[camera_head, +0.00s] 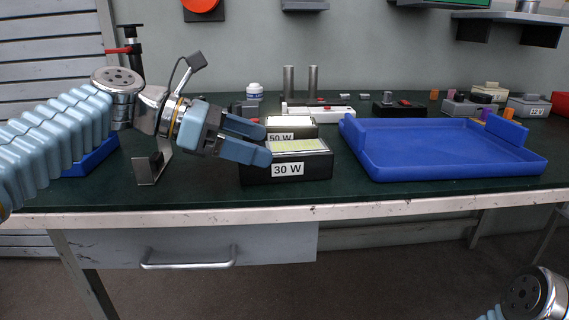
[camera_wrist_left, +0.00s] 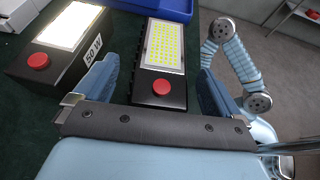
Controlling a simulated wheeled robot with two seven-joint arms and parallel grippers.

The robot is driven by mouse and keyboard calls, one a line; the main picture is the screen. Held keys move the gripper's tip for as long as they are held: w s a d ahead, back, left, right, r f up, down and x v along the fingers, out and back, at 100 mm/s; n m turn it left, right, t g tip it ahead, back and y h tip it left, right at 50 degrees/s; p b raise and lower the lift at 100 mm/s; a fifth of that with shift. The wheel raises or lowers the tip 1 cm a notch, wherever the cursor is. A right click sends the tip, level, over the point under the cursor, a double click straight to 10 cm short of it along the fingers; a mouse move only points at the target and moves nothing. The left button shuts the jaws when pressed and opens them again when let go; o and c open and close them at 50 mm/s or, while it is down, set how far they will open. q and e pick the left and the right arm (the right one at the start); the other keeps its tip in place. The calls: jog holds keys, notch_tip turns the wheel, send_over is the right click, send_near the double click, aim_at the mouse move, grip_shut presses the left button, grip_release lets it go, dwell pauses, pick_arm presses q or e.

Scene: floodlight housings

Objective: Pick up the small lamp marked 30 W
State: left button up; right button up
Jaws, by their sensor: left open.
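The small lamp marked 30 W (camera_head: 302,170) is a dark box with a pale panel on top and a white label on its front. It lies near the front of the green bench. In the left wrist view, the lamp between the fingers (camera_wrist_left: 158,92) shows a lit-cell panel and a red button; its label is not visible there. My left gripper (camera_head: 266,144) is open at the left end of the 30 W lamp and hides part of that end. My right gripper is out of view; only part of that arm shows.
A similar lamp marked 50 W (camera_head: 298,133) stands just behind; it shows in the left wrist view (camera_wrist_left: 55,55) beside the left finger. A blue tray (camera_head: 450,172) lies to the right. A metal bracket (camera_head: 150,168) stands to the left. Small parts line the back.

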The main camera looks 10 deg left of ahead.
aim_at(274, 147)
pick_arm(q)
jog(key=x, duration=0.3)
jog(key=shift+d, duration=0.3)
jog(key=shift+c, duration=0.5)
jog(key=c, duration=1.3)
